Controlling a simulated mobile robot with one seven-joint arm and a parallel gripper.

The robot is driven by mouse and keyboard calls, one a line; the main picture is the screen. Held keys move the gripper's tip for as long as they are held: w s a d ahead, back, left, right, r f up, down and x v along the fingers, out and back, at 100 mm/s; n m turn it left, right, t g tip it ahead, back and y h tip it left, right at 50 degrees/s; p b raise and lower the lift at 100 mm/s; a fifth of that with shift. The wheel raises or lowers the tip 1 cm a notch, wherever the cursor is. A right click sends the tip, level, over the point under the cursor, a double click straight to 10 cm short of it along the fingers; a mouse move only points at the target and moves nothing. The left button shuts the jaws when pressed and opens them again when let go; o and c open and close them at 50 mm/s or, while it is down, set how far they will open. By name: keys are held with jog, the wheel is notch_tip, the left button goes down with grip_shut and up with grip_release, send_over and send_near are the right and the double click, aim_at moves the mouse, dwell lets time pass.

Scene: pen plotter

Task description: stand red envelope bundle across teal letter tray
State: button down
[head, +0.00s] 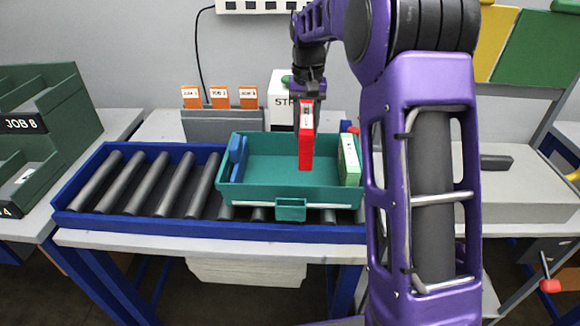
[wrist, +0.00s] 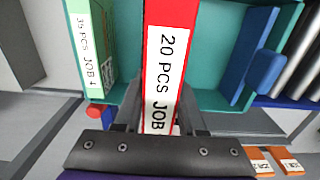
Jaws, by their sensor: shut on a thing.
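My gripper (head: 307,97) is shut on the red envelope bundle (head: 306,147), which hangs upright below it. In the wrist view the bundle (wrist: 165,60) is between my fingers (wrist: 160,108), with a white label reading "20 PCS JOB"; the rest of the label is hidden. The teal letter tray (head: 245,195) sits on the roller conveyor. The bundle is over the tray's right half, its narrow side facing the head camera; I cannot tell if it touches the floor. A blue bundle (head: 236,158) stands at the tray's left end, a green one (head: 349,160) at its right.
Blue-framed rollers (head: 150,183) extend left of the tray. Behind stand a grey holder with orange cards (head: 219,97) and a white box (head: 281,92). Green job bins (head: 45,110) are at far left. My arm hides the area right of the tray.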

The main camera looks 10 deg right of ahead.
jog(key=shift+w+f, duration=0.15)
jog(key=shift+w, duration=0.05)
notch_tip(320, 180, down, 10)
jog(key=shift+r+b, duration=0.1)
jog(key=shift+b, duration=0.8)
jog(key=shift+r, duration=0.1)
jog(key=shift+c, duration=2.4)
grip_release()
notch_tip(320, 180, up, 12)
jog(key=shift+p, duration=1.05)
